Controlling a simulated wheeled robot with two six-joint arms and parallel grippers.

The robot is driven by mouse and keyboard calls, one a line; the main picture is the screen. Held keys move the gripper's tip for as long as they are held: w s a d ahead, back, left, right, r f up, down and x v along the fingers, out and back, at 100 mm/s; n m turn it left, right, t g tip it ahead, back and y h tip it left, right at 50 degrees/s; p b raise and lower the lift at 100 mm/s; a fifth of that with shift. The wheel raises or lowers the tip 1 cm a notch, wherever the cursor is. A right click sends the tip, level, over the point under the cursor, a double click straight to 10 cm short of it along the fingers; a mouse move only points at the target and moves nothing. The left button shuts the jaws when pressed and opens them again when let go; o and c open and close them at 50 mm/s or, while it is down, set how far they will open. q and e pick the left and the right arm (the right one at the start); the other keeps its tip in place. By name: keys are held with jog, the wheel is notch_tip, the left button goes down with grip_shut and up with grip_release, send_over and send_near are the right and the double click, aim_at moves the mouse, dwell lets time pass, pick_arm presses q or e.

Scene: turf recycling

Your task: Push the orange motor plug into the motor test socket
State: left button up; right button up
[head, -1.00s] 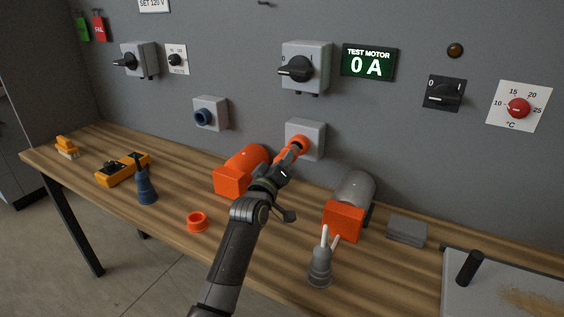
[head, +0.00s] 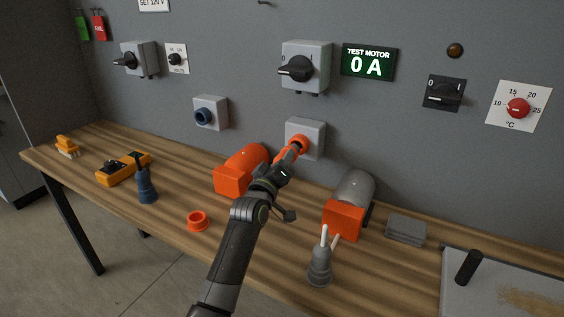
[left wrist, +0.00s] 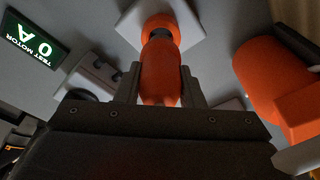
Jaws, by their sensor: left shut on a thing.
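The orange motor plug (head: 287,155) is in my left gripper (head: 279,168), which is shut on it. In the left wrist view the plug (left wrist: 160,70) stands between the two fingers (left wrist: 160,85), its far end at the orange ring of the motor test socket (left wrist: 187,30). In the head view the motor test socket (head: 316,141) is a grey box on the wall, and the plug's tip meets its orange opening. How deep the plug sits is hard to tell. My right gripper is not in view.
An orange motor (head: 232,179) lies left of my gripper, and a grey motor with an orange end (head: 344,222) lies right. A grey plug with white prongs (head: 320,268), an orange ring (head: 197,221) and a blue plug (head: 147,188) stand on the bench. The display (head: 369,62) reads 0 A.

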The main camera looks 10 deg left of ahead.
pick_arm(q)
jog(key=shift+d+f+x, duration=0.1)
jog(key=shift+x, duration=0.95)
jog(key=shift+d+f+x, duration=0.1)
jog(key=shift+f+x, duration=0.05)
jog(key=shift+x, duration=0.85)
jog(key=o, duration=1.1)
jog(key=shift+v, duration=0.85)
jog(key=b+v, duration=0.2)
jog(key=v, duration=1.3)
jog(key=shift+s, duration=0.4)
